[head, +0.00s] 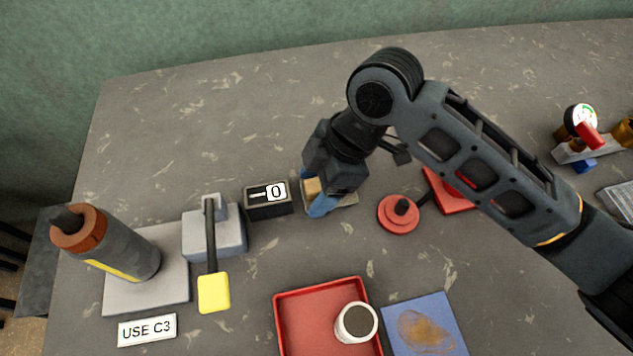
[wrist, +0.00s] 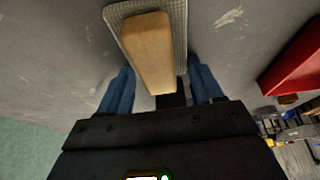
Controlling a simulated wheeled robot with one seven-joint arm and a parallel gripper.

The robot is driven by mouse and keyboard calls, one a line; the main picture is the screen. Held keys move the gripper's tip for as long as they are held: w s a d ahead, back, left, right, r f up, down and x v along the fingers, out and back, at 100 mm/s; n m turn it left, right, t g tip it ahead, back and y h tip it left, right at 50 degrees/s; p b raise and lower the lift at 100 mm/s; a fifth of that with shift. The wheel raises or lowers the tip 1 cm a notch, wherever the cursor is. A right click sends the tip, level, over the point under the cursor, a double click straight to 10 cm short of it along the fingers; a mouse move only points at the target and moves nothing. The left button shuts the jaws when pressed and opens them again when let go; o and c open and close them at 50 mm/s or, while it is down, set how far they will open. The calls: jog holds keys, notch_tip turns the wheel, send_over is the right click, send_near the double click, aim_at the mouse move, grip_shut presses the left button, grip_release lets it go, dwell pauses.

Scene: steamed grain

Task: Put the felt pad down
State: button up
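A tan block (wrist: 150,52), which I take to be the felt pad, sits on a small grey textured plate (wrist: 180,14). No felt face is visible. In the head view the block (head: 313,187) is partly hidden by my gripper (head: 322,200), which is low over the table. In the wrist view my gripper (wrist: 163,86) has its two blue fingers apart, one on each side of the block's near end. Gaps show between the fingers and the block. I cannot tell how far the fingertips are above the table.
A black counter box (head: 268,207) reading 0 stands left of my gripper, a yellow-ended lever (head: 213,292) beyond it. A red weight (head: 398,214) lies right. In front are a red tray (head: 290,312) with a white cup (head: 356,323) and a stained blue square (head: 447,308).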

jog(key=o, duration=0.3)
jog(key=shift+s+f, duration=0.15)
jog(key=shift+f, duration=0.3)
jog(key=shift+r+p, duration=0.3)
jog(key=shift+r, duration=0.15)
jog(key=b+v, duration=0.1)
jog(key=v, duration=1.1)
jog(key=shift+r, duration=0.1)
